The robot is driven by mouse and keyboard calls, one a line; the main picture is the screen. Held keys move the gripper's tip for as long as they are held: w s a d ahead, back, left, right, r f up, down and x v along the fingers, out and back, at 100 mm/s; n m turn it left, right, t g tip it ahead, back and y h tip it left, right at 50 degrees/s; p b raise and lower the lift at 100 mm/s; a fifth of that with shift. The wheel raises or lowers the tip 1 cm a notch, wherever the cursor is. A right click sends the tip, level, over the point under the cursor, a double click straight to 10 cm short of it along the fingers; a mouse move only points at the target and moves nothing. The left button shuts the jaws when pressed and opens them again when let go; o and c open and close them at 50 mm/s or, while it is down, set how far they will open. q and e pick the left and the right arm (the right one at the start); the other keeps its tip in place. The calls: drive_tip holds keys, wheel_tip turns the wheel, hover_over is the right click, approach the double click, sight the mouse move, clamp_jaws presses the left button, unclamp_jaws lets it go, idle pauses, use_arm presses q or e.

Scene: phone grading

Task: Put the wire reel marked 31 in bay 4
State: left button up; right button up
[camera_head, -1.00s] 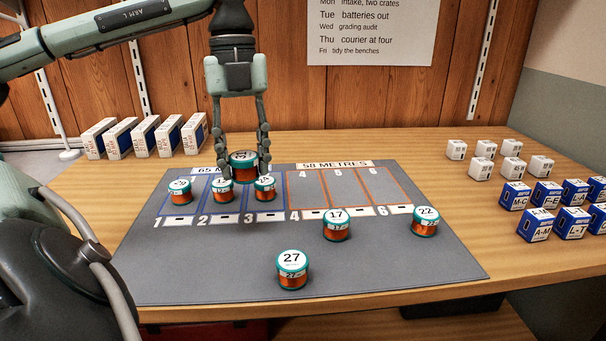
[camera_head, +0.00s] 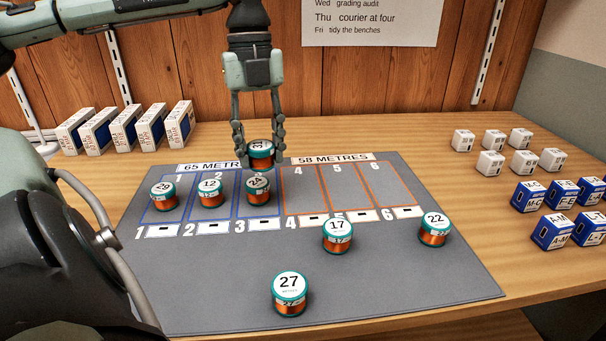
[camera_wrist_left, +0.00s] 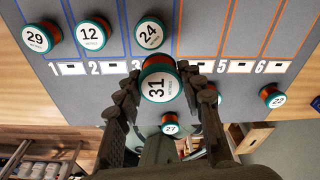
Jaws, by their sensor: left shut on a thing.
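The wire reel marked 31 (camera_wrist_left: 157,86) has a white label, a teal rim and copper wire. My left gripper (camera_head: 259,150) is shut on it and holds it near the back of the mat, around the top of bay 3. The reel also shows between the fingers in the head view (camera_head: 261,158); its number is hard to read there. Bay 4 (camera_head: 302,190) is an orange-outlined strip under the 58 METRES sign, just right of the held reel, and is empty. Whether the held reel touches the mat cannot be told. My right gripper is not in view.
Reels 29 (camera_head: 163,195), 12 (camera_head: 210,193) and 24 (camera_head: 257,190) stand in bays 1, 2 and 3. Reels 17 (camera_head: 338,236), 22 (camera_head: 434,230) and 27 (camera_head: 290,293) stand on the grey mat (camera_head: 200,285) in front. Bays 5 and 6 are clear. Small boxes stand left and right.

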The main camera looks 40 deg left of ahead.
use_arm(q)
hover_over(304, 197)
drive_tip(key=f, duration=0.4)
drive_tip(key=shift+a+f, duration=0.2)
drive_tip(key=shift+f, duration=0.15)
drive_tip(key=shift+w+f+p, duration=0.1)
drive_tip(key=shift+f+p, duration=0.1)
drive_tip(key=shift+p, duration=0.1)
wheel_tip(304, 197, down, 3)
drive_tip(key=shift+f, duration=0.35)
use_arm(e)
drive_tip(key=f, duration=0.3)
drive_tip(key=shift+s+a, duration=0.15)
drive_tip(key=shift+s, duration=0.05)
use_arm(q)
drive_tip(key=shift+f, duration=0.1)
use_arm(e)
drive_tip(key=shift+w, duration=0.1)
